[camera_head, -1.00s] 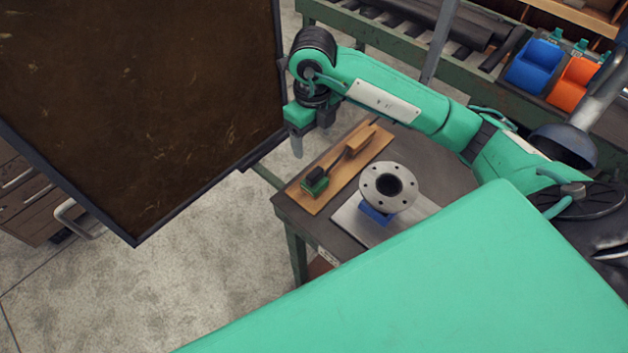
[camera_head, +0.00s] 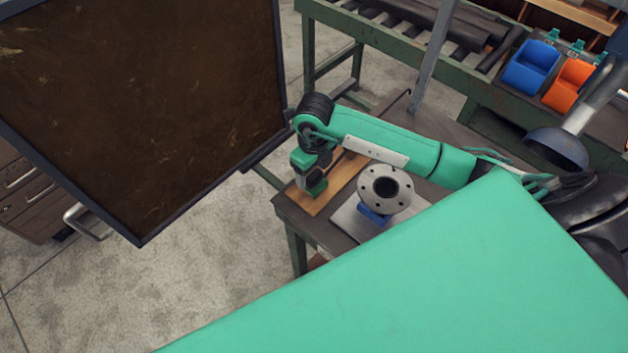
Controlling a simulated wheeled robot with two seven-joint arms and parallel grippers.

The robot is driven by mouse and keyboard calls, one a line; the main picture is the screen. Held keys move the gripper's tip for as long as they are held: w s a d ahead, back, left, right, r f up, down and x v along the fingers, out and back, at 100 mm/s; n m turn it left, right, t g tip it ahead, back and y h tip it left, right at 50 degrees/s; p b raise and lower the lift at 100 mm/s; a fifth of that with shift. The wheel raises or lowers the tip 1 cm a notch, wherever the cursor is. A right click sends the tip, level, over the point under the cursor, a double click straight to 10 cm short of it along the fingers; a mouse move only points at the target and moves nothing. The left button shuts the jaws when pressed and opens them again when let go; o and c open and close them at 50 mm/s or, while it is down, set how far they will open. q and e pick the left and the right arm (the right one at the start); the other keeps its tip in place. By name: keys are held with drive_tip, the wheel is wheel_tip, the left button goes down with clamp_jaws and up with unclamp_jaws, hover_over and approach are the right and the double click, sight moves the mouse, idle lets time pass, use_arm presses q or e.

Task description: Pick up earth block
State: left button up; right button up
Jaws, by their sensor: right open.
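The earth block, a small green block with a dark top (camera_head: 317,188), sits at the near left end of the wooden board (camera_head: 303,204) on the work table. My right gripper (camera_head: 304,182) is over that end of the board, its fingers pointing down right at the block. It is open, and the arm hides much of the block's top and the middle of the board. I cannot tell whether the fingers touch the block. My left gripper is not in view.
A grey flanged pipe (camera_head: 386,188) stands on a blue support (camera_head: 373,216) over a metal plate, close right of the board. A large dark framed panel (camera_head: 140,110) stands left of the table. Blue (camera_head: 531,66) and orange (camera_head: 568,85) bins sit at the back right.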

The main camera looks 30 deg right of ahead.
drive_tip(key=shift+f, duration=1.2)
drive_tip(key=c, duration=0.9)
drive_tip(key=shift+c, duration=0.2)
drive_tip(key=shift+r, duration=0.15)
